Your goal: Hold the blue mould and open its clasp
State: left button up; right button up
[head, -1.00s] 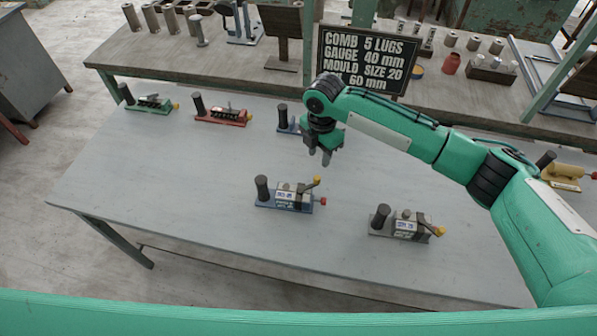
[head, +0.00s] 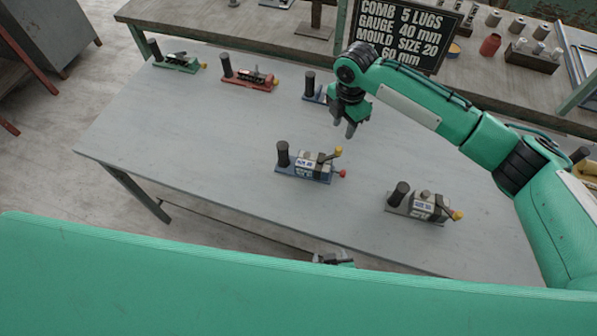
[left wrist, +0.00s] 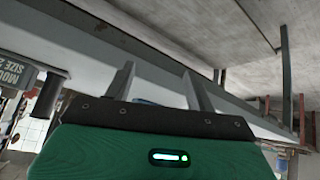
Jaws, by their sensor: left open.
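A blue mould (head: 290,170) stands near the middle of the table in the head view, with a black upright handle, a grey body with a white label, a yellow-tipped lever sticking up and a red knob at its right end. A second blue-based mould (head: 310,97) stands farther back, partly hidden by my right gripper. My right gripper (head: 344,130) hangs above the table behind the nearer blue mould, fingers pointing down, apart and empty. Part of my left gripper (head: 333,258) shows at the table's front edge. In the left wrist view my left gripper (left wrist: 160,88) is open and empty.
A green mould (head: 178,64) and a red mould (head: 250,78) stand at the back left of the table (head: 180,130). A grey mould (head: 420,205) stands at the front right. A black sign (head: 405,35) and a cluttered bench lie behind. The table's left half is mostly bare.

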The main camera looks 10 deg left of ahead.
pick_arm(q)
notch_tip(320, 180, up, 8)
jog(key=w+n+t+y, duration=0.1)
jog(key=w+n, duration=0.1)
jog(key=n, duration=0.1)
jog(key=t+y, duration=0.2)
jog(key=y, duration=0.3)
send_near(281, 148)
notch_tip(281, 148, down, 2)
jog(key=s+d, duration=0.1)
jog(key=d, duration=0.1)
jog(key=x, duration=1.4)
jog(key=shift+a+r, duration=0.25)
jog(key=shift+a, duration=0.05)
